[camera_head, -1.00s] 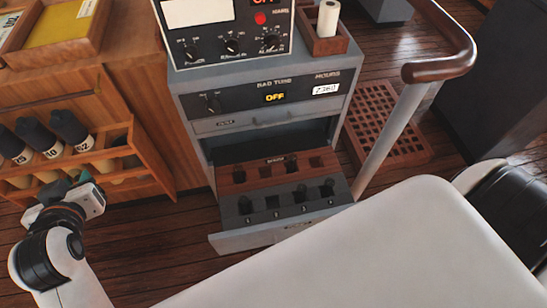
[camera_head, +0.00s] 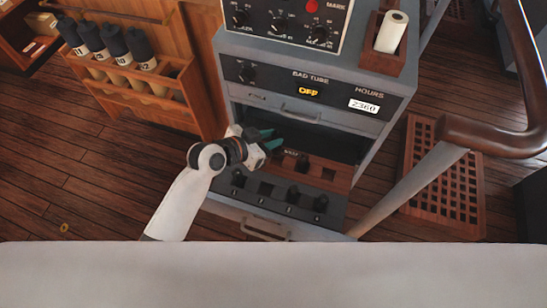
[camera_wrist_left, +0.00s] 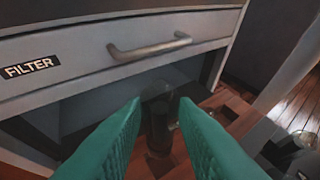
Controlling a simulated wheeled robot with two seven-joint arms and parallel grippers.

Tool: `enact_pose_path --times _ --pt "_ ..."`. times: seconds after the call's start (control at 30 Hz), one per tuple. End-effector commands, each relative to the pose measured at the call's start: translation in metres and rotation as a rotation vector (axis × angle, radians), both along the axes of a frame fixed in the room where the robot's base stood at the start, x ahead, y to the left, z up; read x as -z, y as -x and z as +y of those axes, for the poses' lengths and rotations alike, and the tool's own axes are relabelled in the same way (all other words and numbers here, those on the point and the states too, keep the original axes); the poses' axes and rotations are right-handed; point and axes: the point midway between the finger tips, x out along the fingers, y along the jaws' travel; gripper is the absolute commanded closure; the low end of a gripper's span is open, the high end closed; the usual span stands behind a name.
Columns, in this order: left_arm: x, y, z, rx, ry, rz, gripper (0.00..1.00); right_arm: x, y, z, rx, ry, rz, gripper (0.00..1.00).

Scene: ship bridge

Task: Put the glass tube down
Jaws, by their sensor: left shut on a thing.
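My left gripper (camera_head: 272,140) reaches in from the left to the open drawer of the grey cabinet. Its teal fingers are shut on a dark, see-through glass tube (camera_wrist_left: 158,112). In the left wrist view the tube stands roughly upright between the fingertips, above or at the wooden socket strip; I cannot tell whether its foot touches the wood. In the head view the tube cannot be made out. The brown socket strip (camera_head: 327,174) lies at the back of the drawer (camera_head: 285,220). Several dark tubes sit in the front grey row. My right gripper is not in view.
A closed drawer labelled FILTER (camera_wrist_left: 120,70) hangs above the opening. The cabinet's panel (camera_head: 310,88) reads BAD TUBE OFF. A curved handrail (camera_head: 480,135) and a floor grating (camera_head: 440,190) are at right. A wooden rack of dark bottles (camera_head: 135,80) stands at left.

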Motion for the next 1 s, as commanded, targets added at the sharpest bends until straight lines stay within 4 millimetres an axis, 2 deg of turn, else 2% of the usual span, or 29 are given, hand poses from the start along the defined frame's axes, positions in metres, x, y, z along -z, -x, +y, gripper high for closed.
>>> enact_pose_path --times 0.03,0.1,0.33,0.5,0.93,0.97,1.0 --pt "0.012 0.001 -0.001 -0.002 0.002 0.006 0.96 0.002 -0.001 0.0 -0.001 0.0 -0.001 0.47" --pt "0.024 0.0 -0.001 -0.002 0.003 0.005 0.96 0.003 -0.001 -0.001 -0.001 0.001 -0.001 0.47" --pt "0.048 0.0 0.0 -0.002 0.002 0.003 0.96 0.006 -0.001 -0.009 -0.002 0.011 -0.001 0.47" --pt "0.073 0.0 0.0 -0.002 0.002 0.004 0.96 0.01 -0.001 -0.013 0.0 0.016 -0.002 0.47" --pt "0.081 0.0 0.0 -0.003 0.001 0.0 0.96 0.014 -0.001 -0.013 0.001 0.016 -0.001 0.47" --pt "0.08 0.0 0.0 -0.003 0.001 0.0 0.71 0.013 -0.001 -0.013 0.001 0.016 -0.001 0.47" --pt "0.08 0.0 0.0 -0.003 0.001 0.0 0.64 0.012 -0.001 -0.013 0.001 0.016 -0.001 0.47"
